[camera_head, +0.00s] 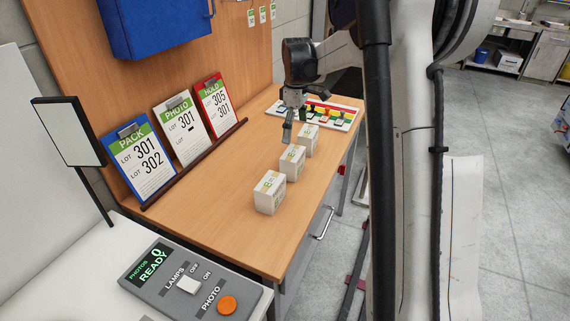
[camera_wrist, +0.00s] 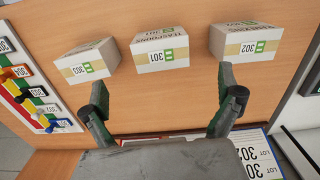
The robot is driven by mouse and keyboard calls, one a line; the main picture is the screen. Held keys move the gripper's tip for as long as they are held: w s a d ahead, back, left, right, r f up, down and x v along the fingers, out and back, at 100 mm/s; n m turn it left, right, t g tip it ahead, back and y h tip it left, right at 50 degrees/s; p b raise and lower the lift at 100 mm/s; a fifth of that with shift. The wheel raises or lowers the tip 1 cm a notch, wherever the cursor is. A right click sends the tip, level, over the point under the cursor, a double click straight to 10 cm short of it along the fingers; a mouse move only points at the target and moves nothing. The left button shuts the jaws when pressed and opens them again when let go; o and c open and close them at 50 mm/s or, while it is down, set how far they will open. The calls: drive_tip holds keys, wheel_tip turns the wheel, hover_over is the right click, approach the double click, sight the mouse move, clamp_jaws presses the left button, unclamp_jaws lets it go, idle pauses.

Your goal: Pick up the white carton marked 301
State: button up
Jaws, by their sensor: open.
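The white carton marked 301 (camera_wrist: 160,50) is the middle of three cartons in a row on the wooden table. In the head view it appears as the middle carton (camera_head: 292,162). Carton 303 (camera_wrist: 88,62) is to its left in the wrist view, and carton 302 (camera_wrist: 245,42) is to its right. My gripper (camera_wrist: 163,88) is open and empty, its fingers spread wide with the 301 carton beyond the gap between them. In the head view my gripper (camera_head: 287,133) hangs above the table beside the middle and far cartons.
The wooden table (camera_head: 225,205) has bare room left of the cartons. Lot cards lean along its back: PACK (camera_head: 147,158), PHOTO (camera_head: 181,128) and HOLD (camera_head: 216,104). A board of coloured tagged items (camera_head: 330,113) lies at the far end. A control box (camera_head: 190,283) is in front.

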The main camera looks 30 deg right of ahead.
sight(295, 152)
wheel_tip(295, 152, down, 9)
drive_tip(key=shift+w+r, duration=0.1)
drive_tip(key=shift+r, duration=0.05)
drive_tip(key=shift+w+a+f+p, duration=0.15)
drive_tip(key=shift+f+p, duration=0.45)
drive_tip(key=shift+f, duration=2)
drive_tip(key=c, duration=1.3)
